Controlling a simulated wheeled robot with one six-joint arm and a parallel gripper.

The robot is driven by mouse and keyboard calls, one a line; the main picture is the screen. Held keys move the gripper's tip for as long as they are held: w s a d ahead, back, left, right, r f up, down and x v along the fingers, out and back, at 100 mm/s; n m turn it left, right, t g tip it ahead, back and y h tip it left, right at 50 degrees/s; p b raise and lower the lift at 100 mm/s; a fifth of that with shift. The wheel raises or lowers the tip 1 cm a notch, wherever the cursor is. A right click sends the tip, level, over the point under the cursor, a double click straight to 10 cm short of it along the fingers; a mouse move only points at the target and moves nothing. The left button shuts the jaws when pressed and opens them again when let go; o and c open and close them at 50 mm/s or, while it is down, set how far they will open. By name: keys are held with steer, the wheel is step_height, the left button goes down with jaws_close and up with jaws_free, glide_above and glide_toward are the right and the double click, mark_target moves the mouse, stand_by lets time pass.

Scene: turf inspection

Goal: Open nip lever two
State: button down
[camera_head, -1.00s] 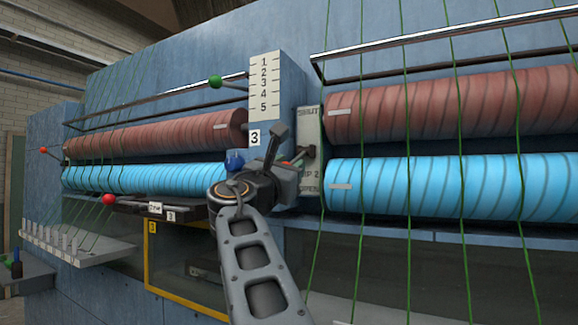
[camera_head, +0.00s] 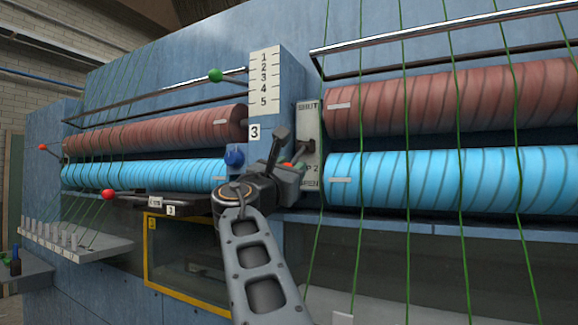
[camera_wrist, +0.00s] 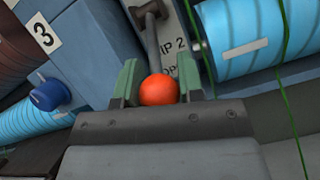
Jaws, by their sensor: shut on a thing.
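Nip lever two is a dark grey arm (camera_wrist: 153,45) ending in an orange-red ball knob (camera_wrist: 159,90). In the head view the knob (camera_head: 287,165) shows small in front of the label plate (camera_head: 308,120), which reads SHUT at the top, with NIP 2 and OPEN partly covered below. My gripper (camera_wrist: 158,84) is shut on the knob, with one green finger on each side. In the head view my gripper (camera_head: 290,170) is at the plate's lower left, and my wrist hides part of the machine there.
A blue knob (camera_head: 234,158) is close left of my wrist. Red-brown rollers (camera_head: 450,98) and blue rollers (camera_head: 450,182) flank the plate, with green strands across them. A green-knobbed lever (camera_head: 216,75) and a red-knobbed lever (camera_head: 108,195) stick out at left. A yellow-framed window (camera_head: 148,250) is below.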

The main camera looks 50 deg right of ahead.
steer(key=c, duration=1.1)
jaws_free()
steer(key=shift+w+d+f, duration=0.1)
steer(key=shift+f, duration=0.1)
steer(key=shift+o, duration=0.6)
steer(key=shift+d, duration=0.15)
steer(key=shift+o, duration=1.1)
steer(key=shift+r, duration=0.1)
steer(key=shift+a, duration=0.2)
steer(key=b+v, duration=0.4)
steer(key=v, duration=0.9)
steer(key=shift+a, duration=0.3)
